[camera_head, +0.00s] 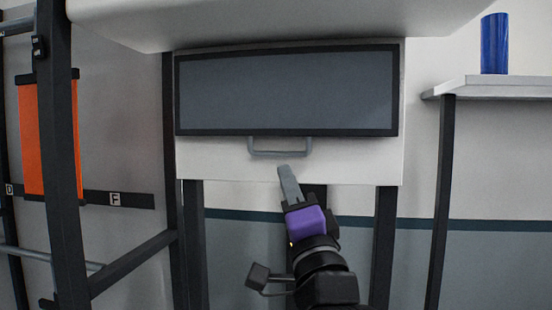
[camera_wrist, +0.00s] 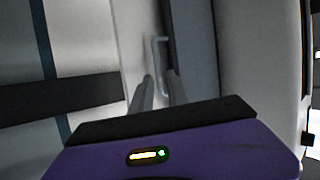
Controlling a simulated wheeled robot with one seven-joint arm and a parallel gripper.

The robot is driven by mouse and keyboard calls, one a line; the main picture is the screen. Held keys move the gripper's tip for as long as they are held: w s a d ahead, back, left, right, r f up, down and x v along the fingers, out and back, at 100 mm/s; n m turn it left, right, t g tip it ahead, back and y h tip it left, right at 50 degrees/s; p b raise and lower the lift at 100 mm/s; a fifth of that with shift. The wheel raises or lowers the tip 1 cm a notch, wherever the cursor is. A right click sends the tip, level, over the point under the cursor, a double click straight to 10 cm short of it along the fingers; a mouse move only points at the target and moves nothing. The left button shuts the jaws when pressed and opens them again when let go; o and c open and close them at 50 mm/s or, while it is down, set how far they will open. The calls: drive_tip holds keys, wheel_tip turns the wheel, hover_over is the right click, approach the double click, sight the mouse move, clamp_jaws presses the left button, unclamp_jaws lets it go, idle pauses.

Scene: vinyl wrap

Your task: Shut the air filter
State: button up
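The air filter (camera_head: 190,158) is a white box with a wide grey panel (camera_head: 285,90) in a dark frame, seen in the head view. A grey bar handle (camera_head: 280,153) sits at the panel's lower edge. I cannot tell whether the panel lies fully flush. My gripper (camera_head: 283,169) is just below the handle, pointing up toward it. In the wrist view, the two fingers of my gripper (camera_wrist: 159,86) are apart with nothing between them. The handle (camera_wrist: 163,40) shows ahead of the fingertips, apart from them.
A white overhang (camera_head: 280,22) is above the air filter. Dark posts (camera_head: 387,240) stand below it. A shelf (camera_head: 490,88) with a blue cylinder (camera_head: 494,44) is at the right. A dark frame (camera_head: 62,160) and an orange sheet (camera_head: 47,135) are at the left.

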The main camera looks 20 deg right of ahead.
sight(274, 156)
drive_tip(key=shift+m, duration=0.3)
drive_tip(key=x, duration=0.2)
drive_tip(key=p+x, duration=0.1)
drive_tip(key=x, duration=0.2)
drive_tip(key=p+x, duration=0.1)
drive_tip(key=x, duration=0.1)
drive_tip(key=shift+w+a+f, duration=0.15)
drive_tip(key=shift+w+f, duration=0.05)
drive_tip(key=shift+w, duration=0.35)
clamp_jaws()
idle(0.8)
